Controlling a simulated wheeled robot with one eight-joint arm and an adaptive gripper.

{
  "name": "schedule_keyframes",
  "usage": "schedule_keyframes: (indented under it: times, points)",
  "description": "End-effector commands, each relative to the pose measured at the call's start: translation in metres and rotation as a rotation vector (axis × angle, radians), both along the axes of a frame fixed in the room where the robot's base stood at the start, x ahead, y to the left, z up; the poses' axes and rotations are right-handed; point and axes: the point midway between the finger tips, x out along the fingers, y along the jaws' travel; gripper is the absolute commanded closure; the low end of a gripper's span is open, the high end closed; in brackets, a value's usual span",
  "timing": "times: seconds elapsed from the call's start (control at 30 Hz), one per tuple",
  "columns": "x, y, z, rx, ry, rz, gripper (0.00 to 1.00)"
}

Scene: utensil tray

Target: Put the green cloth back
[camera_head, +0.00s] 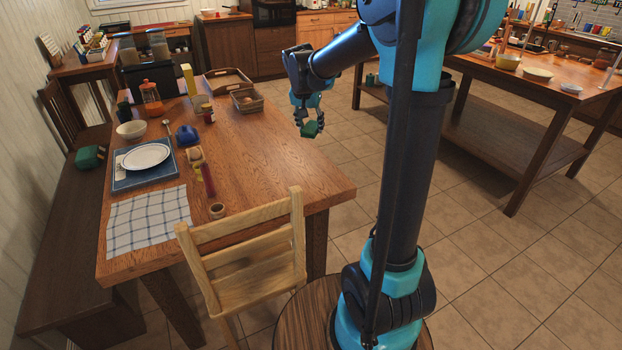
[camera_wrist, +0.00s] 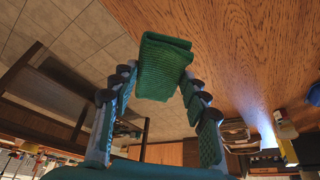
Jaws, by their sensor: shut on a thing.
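The green cloth (camera_head: 311,130) is a small folded block. It hangs from the tips of my gripper (camera_head: 309,121) and is off the table, near the table's right edge in the head view. In the wrist view the cloth (camera_wrist: 163,66) sits between the two fingertips, with the wooden table top to its right and floor tiles to its left. My gripper is shut on it. The fingertips' contact with the cloth is partly hidden.
The wooden table (camera_head: 260,160) holds a plate (camera_head: 146,157), a checked cloth (camera_head: 148,219), a blue item (camera_head: 187,135) and wicker trays (camera_head: 246,101). A green item (camera_head: 89,157) lies on the bench. A wooden chair (camera_head: 247,262) stands in front. A second table (camera_head: 535,80) is at right.

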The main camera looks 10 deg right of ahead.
Motion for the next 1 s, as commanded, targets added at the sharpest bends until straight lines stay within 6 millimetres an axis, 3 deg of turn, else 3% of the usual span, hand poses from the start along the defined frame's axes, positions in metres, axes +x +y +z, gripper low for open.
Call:
schedule_keyframes:
  times: [0.07, 0.17, 0.7, 1.0]
  points:
    - [-0.002, 0.001, 0.002, -0.001, -0.002, -0.014, 0.82]
    - [-0.002, 0.001, -0.012, -0.001, -0.003, -0.019, 0.82]
    - [-0.001, 0.001, -0.137, -0.001, -0.003, -0.017, 0.82]
    - [-0.002, 0.001, -0.165, -0.001, -0.003, -0.017, 0.82]
